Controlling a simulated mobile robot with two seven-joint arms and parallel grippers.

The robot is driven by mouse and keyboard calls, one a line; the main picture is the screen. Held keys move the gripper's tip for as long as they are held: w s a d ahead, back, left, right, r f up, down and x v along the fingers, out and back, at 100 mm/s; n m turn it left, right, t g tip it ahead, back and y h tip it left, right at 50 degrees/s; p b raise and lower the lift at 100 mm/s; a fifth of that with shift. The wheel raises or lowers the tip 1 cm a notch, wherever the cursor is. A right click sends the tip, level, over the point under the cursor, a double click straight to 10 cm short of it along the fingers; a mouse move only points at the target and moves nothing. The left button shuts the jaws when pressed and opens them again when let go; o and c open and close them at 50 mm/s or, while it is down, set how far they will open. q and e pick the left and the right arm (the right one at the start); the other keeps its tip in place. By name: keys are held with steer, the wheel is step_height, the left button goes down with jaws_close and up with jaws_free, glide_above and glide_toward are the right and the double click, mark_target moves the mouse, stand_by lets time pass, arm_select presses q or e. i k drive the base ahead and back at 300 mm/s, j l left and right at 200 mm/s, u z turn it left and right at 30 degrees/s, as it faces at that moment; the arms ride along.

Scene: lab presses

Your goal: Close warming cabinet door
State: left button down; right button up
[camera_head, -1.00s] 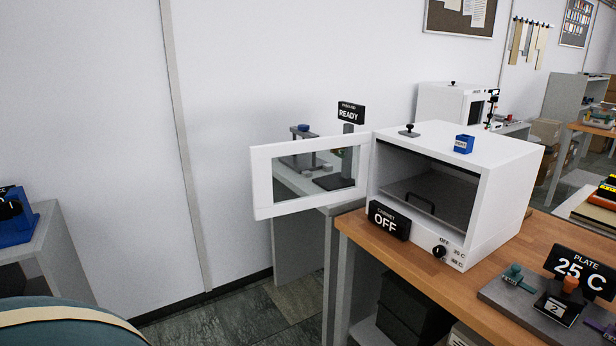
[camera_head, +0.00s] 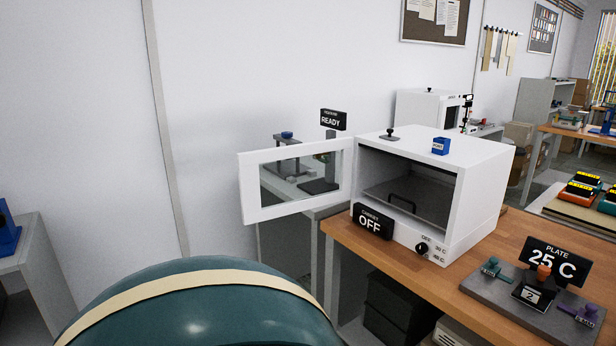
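The warming cabinet (camera_head: 478,196) is a white box on the wooden bench. Its front is open and shows a dark inside with a shelf and a black handle. The cabinet door (camera_head: 253,191), a white frame with a clear window, stands wide open, swung out to the left from the cabinet's left front edge. Neither of my grippers is in view.
The wooden bench (camera_head: 345,237) carries a plate unit with a sign reading 25 C (camera_head: 554,261) at right. A READY sign (camera_head: 333,120) and a grey press stand behind the door. A large teal rounded shape with a cream band fills the lower left foreground.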

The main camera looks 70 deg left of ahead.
mark_target(248, 163)
steer(key=j, duration=4.2)
